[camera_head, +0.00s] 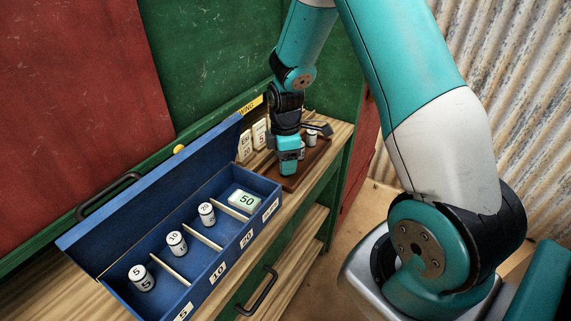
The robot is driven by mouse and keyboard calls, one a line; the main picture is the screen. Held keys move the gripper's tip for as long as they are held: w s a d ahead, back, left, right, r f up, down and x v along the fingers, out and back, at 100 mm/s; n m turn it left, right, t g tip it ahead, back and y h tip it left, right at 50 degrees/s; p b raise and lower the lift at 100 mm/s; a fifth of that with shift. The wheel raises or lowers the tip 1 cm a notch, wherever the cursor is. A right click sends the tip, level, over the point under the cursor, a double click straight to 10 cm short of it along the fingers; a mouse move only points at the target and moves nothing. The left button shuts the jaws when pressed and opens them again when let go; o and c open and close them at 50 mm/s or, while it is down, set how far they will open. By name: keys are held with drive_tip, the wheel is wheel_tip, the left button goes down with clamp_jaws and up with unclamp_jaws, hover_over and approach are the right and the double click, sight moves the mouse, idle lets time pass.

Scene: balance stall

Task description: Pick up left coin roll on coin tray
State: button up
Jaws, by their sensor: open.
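My gripper (287,168) points down over a brown wooden tray (290,184) on the shelf, right of the blue box. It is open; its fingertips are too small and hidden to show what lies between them. A small white roll (311,138) stands on this tray, right of my gripper. Another pale roll (301,152) shows just beside the gripper, partly hidden by it. I cannot tell whether the gripper touches it.
An open blue box (234,255) has compartments marked 5, 10, 20 and 50. It holds white rolls marked 5 (141,278), 10 (176,244) and 20 (207,213), and a block marked 50 (245,200). A green wall backs the shelf.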

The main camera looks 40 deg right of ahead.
wheel_tip(320, 180, down, 2)
drive_tip(key=shift+f, duration=0.1)
clamp_jaws()
